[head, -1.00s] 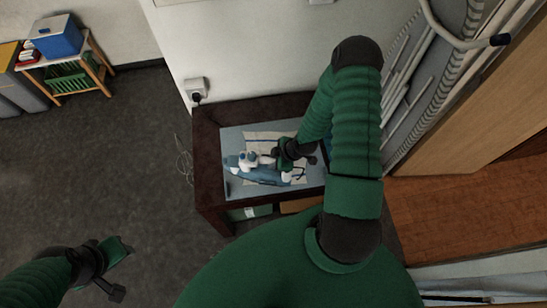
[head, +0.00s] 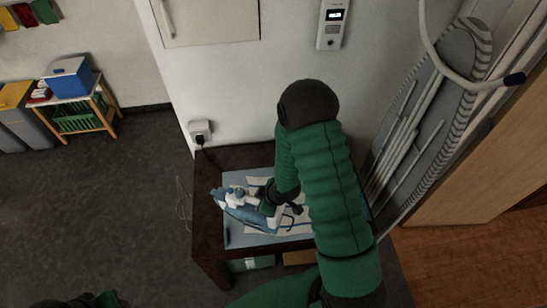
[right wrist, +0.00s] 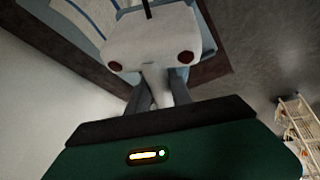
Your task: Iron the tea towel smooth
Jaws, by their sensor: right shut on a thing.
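The blue and white iron (head: 245,209) is in my right gripper (head: 270,204). It lies across the left part of the mat in the head view, nose toward the upper left. I cannot tell whether it touches the cloth. The tea towel (head: 292,224), pale with blue stripes, lies on the light blue mat (head: 236,239), partly hidden by the iron and my right arm. In the right wrist view the iron's white back end (right wrist: 152,40) is between my fingers (right wrist: 157,92), with the striped towel (right wrist: 95,14) beyond. My left gripper (head: 100,299) is mostly cut off at the bottom edge.
The mat is on a dark brown table (head: 210,235) against the wall. A socket with a plug (head: 200,132) is at its back left. A folded ironing board (head: 430,100) leans at the right. Open grey floor (head: 110,200) lies to the left.

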